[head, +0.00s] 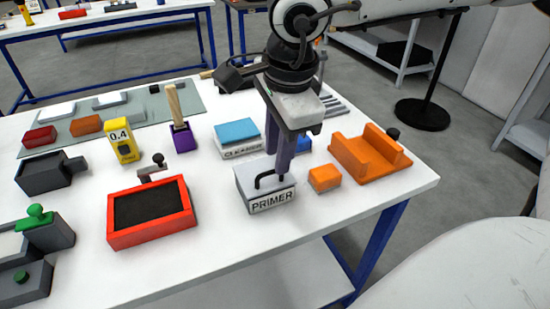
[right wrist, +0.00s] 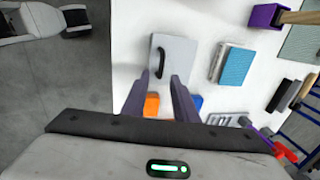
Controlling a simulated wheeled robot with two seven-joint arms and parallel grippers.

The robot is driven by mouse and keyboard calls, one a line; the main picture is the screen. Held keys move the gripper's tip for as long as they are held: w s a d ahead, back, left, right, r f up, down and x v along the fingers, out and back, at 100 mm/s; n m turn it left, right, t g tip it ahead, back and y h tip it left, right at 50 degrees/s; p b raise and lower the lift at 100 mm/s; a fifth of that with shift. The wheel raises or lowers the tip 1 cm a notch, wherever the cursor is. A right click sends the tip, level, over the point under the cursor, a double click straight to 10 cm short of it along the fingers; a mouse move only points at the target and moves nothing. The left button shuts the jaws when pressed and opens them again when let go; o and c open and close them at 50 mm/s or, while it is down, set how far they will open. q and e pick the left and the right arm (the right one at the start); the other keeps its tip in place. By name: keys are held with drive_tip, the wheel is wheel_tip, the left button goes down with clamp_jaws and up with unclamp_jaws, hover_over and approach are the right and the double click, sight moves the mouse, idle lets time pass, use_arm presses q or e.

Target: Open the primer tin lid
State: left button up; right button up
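The primer tin (head: 270,203) is a grey box with a PRIMER label on its front, near the front right of the white table. Its lid (head: 246,173) is on and has a black arched handle (head: 268,179). In the right wrist view the lid (right wrist: 181,55) and handle (right wrist: 160,62) show from above. My right gripper (head: 279,163) points down over the tin. Its fingers (right wrist: 161,78) are apart, with the handle in line with the gap just ahead of the tips. I cannot tell whether they touch it. My left gripper is not in view.
An orange block (head: 324,178) and orange cradle (head: 370,154) stand right of the tin. A blue-topped box (head: 237,138) is behind it. A red tray (head: 150,215) and yellow 0.4 container (head: 122,143) lie left. The table front between tin and red tray is clear.

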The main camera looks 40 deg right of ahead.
sight(276, 185)
drive_tip(key=shift+w+f, duration=0.15)
drive_tip(key=shift+f, duration=0.6)
drive_tip(key=shift+w+f, duration=0.15)
drive_tip(key=shift+f, duration=0.6)
clamp_jaws()
idle(0.4)
